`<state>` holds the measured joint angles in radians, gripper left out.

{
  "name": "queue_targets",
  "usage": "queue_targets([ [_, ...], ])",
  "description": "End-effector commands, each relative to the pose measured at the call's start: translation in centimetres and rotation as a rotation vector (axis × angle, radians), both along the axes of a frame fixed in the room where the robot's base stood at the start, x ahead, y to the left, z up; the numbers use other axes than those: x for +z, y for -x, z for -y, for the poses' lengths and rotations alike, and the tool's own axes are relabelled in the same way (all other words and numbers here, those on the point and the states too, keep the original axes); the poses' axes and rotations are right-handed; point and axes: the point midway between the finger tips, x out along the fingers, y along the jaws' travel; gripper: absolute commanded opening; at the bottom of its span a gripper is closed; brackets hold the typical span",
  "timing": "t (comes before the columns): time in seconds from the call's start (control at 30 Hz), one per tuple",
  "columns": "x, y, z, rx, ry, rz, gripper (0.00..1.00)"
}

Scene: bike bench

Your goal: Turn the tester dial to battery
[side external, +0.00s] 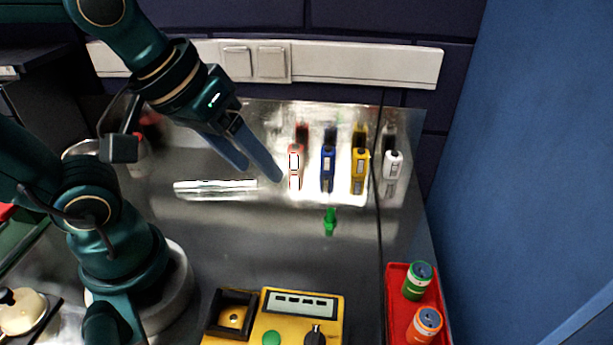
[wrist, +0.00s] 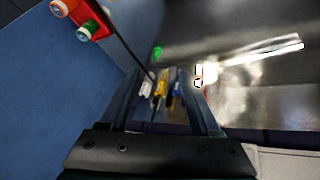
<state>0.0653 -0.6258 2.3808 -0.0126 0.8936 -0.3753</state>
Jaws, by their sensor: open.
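The yellow tester (side external: 255,333) sits at the bottom of the side external view, cut off by the picture's lower edge. It has a black dial (side external: 315,336) at its right, a green button (side external: 271,339) and a display window (side external: 300,304). The dial's setting is too small to read. My gripper (side external: 262,174) is open and empty, high above the bench behind the tester and well apart from it. In the wrist view my gripper's two fingers (wrist: 168,108) stand apart with nothing between their tips. The tester does not show in the wrist view.
Red, blue (side external: 327,168), yellow (side external: 359,170) and white tools stand in a row at the back. A small green piece (side external: 330,221) lies before them. A red tray (side external: 397,300) at right holds a green-banded (side external: 417,281) and an orange cell (side external: 425,325). The bench middle is clear.

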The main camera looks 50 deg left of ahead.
Motion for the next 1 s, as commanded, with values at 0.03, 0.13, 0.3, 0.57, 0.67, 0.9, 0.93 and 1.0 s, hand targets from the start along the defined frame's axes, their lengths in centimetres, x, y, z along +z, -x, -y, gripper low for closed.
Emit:
queue_targets([
  [0.03,-0.1,-0.5,0.9,0.013,0.029,-0.027,0.64],
  [0.13,-0.3,-1.3,2.8,0.043,0.082,-0.081,0.64],
  [0.3,-1.9,-2.0,7.3,0.061,0.133,-0.209,0.64],
  [0.57,-6.5,0.0,14.1,-0.018,0.074,-0.397,0.64],
  [0.67,-8.0,1.4,15.4,-0.079,0.029,-0.44,0.64],
  [0.9,-9.9,2.9,16.2,-0.132,-0.013,-0.476,0.64],
  [0.93,-10.3,2.9,16.2,-0.132,-0.013,-0.476,0.64],
  [1.0,-11.2,2.9,16.2,-0.131,-0.015,-0.477,0.64],
])
